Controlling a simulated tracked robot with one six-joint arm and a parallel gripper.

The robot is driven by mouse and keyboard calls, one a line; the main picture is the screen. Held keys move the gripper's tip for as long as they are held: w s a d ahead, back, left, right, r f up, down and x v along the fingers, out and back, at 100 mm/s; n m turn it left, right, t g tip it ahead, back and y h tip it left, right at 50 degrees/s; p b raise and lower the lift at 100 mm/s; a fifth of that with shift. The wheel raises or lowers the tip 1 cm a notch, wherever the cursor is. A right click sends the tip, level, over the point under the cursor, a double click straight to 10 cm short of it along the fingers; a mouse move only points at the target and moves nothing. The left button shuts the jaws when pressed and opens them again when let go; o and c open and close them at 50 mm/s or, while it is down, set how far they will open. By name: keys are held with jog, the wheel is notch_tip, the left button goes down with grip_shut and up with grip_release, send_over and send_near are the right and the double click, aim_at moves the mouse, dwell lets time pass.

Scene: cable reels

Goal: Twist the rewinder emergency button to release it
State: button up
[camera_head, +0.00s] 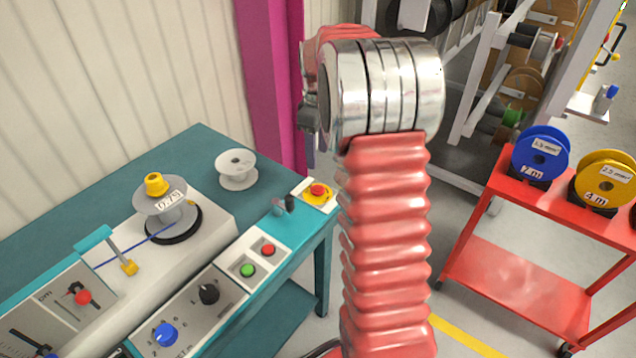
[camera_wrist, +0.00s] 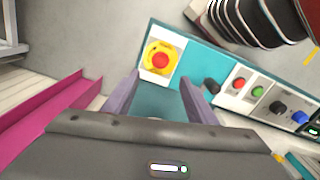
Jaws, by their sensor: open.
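The emergency button (camera_head: 318,190) is a red mushroom head on a yellow surround, on a white plate at the right end of the teal rewinder bench. It also shows in the wrist view (camera_wrist: 160,61), just beyond the fingertips and near the middle. My gripper (camera_wrist: 159,80) is open and empty, with its two purple-grey fingers apart and the button apart from them. In the head view my red-sleeved arm hides most of the gripper. Whether the button is pressed in or raised cannot be told.
A small lever with a dark knob (camera_head: 290,203) stands close to the button. Green (camera_head: 247,270) and red (camera_head: 268,250) push buttons sit nearer. A white spool (camera_head: 237,168) stands behind on the bench. A red cart (camera_head: 510,280) with reels is at right, a magenta post (camera_head: 270,80) behind.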

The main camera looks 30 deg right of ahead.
aim_at(317, 187)
notch_tip(317, 187, down, 12)
jog(key=shift+f, duration=0.1)
dwell(0.5)
jog(key=shift+c, duration=0.7)
